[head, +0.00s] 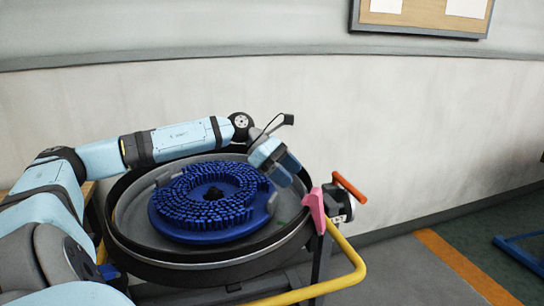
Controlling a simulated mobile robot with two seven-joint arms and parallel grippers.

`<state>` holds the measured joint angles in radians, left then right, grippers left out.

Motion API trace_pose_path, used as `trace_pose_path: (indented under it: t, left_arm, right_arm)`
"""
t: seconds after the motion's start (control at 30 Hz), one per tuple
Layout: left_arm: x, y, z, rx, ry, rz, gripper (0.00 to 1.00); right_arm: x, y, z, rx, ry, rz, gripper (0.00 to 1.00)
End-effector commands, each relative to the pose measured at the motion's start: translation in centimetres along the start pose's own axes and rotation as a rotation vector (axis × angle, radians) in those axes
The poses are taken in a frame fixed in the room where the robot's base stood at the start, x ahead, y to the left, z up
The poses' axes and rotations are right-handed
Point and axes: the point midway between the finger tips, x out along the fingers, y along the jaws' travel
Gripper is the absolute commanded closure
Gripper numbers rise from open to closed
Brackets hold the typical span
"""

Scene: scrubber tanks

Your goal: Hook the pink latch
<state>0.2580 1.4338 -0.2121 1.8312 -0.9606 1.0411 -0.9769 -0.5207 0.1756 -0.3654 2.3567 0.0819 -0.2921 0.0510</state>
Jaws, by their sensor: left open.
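The pink latch (317,210) stands upright at the right rim of the round scrubber tank (205,258), just left of a dark fitting with an orange-red handle. Whether it is hooked on anything cannot be told at this size. My left arm reaches across the back of the tank, and my left gripper (292,174) hangs over the tank's right rear rim, up and left of the latch and apart from it. It is open, with nothing seen between its fingers. My right gripper is out of view.
A blue bristled brush disc (213,199) lies in the tank. The orange-red handle (350,187) sticks out close right of the latch. A yellow rail (346,249) curves below it. A plain wall (420,130) stands behind, with open floor at the right.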

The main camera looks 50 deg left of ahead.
Motion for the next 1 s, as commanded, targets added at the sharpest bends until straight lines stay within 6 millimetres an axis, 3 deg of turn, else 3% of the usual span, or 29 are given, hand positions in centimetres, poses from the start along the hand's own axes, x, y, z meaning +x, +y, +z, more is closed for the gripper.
trace_pose_path:
  t: [0.03,0.47,0.6,1.0]
  left_arm:
    - [-1.0,0.0,-0.1,-0.002,0.008,0.001,0.34]
    - [-4.7,0.0,0.2,0.003,0.005,0.000,0.34]
    - [-5.8,0.0,0.1,0.003,0.003,-0.001,0.34]
    - [-6.4,0.0,0.0,0.001,0.000,0.000,0.34]
  right_arm:
    - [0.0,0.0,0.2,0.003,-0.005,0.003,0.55]
    - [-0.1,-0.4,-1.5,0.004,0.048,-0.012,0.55]
    - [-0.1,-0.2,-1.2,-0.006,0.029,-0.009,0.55]
    - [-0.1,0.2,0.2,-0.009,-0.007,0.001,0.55]
